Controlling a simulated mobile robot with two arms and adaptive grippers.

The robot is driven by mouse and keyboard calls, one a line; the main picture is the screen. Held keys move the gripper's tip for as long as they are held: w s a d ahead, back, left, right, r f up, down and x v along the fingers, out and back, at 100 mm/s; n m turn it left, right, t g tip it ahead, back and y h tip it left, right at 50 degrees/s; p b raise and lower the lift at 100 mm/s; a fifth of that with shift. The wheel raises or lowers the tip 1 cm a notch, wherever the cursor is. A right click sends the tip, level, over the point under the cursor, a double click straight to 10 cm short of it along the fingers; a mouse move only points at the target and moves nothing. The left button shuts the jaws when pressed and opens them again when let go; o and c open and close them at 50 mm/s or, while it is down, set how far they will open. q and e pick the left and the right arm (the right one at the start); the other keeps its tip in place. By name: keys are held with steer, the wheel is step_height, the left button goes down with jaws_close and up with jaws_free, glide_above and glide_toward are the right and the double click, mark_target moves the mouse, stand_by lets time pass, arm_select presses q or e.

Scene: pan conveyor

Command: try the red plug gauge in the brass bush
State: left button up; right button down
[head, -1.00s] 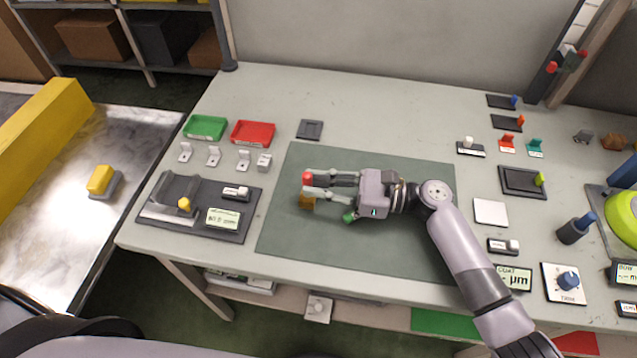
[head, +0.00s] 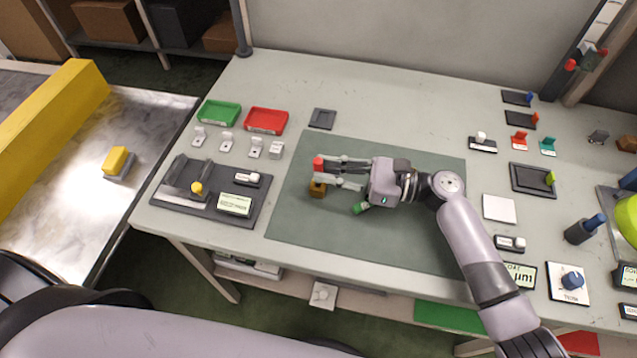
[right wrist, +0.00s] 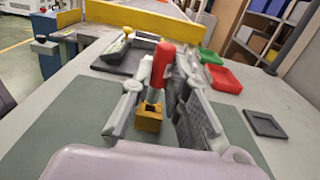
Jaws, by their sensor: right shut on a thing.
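The red plug gauge (head: 319,163) is held upright between the fingers of my right gripper (head: 343,173), over the left part of the green mat. The brass bush (head: 317,189) stands on the mat directly under it. In the right wrist view the red handle (right wrist: 163,64) rises between the fingers, and its grey pin points down at the dark hole in the top of the brass bush (right wrist: 148,119). I cannot tell whether the pin's tip is in the hole or just above it. A green-ended piece (head: 361,208) lies on the mat beside the gripper. My left gripper is not in view.
A green tray (head: 219,105) and a red tray (head: 266,112) stand behind small white brackets. A dark fixture (head: 222,215) with a display is left of the mat. The green mat (head: 400,245) is clear in front. Several switches and dials occupy the right side.

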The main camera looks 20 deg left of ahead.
steer(key=shift+r+p, duration=2.15)
steer(key=shift+r, duration=0.3)
